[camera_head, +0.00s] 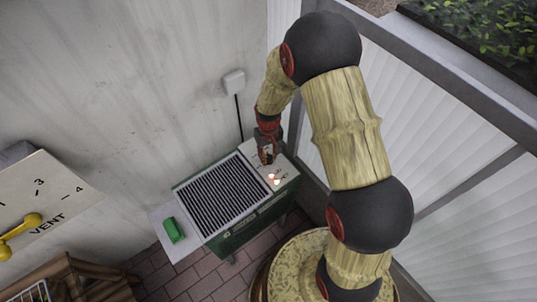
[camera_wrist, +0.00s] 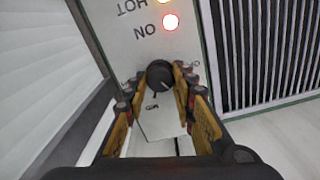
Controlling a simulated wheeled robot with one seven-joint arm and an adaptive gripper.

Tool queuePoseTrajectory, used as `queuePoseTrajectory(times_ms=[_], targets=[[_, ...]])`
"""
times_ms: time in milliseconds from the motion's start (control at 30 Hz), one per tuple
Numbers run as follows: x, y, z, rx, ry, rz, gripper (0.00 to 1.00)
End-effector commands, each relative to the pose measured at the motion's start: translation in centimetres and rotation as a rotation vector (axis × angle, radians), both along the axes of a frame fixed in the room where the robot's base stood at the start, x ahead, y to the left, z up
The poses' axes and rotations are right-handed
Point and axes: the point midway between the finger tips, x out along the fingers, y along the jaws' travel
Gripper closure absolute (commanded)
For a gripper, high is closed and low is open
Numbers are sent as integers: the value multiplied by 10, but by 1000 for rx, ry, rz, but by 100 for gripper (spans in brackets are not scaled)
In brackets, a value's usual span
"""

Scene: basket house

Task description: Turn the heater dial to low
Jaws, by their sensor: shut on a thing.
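The heater (camera_head: 262,222) is a green box with a dark slatted grille and a pale control panel (camera_head: 287,168) at its right end. My gripper (camera_head: 266,156) is over that panel. In the wrist view, the black round dial (camera_wrist: 160,74) sits between the fingertips of my gripper (camera_wrist: 155,86), which is shut on it. A short pale mark shows on the dial's lower right part. Small lettering around the dial is partly covered by the fingers, so the setting cannot be read surely. A lit red lamp (camera_wrist: 171,22) is beside the word ON, and another lit lamp is by HOT.
The grille (camera_wrist: 270,50) lies right of the panel in the wrist view. A white side shelf (camera_head: 160,222) holds a green item (camera_head: 174,230). A VENT board with a yellow lever (camera_head: 22,233) is at the left. Walls stand close behind and right; brick floor is in front.

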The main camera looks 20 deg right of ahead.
Motion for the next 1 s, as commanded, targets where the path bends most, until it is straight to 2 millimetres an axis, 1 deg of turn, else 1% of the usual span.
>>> queuePoseTrajectory(times_ms=[433, 467, 767, 1000], targets=[[0, 0, 0, 0, -1, -8, 99], [0, 0, 0, 0, -1, -8, 72], [0, 0, 0, 0, -1, -7, 55], [0, 0, 0, 0, 0, -7, 55]])
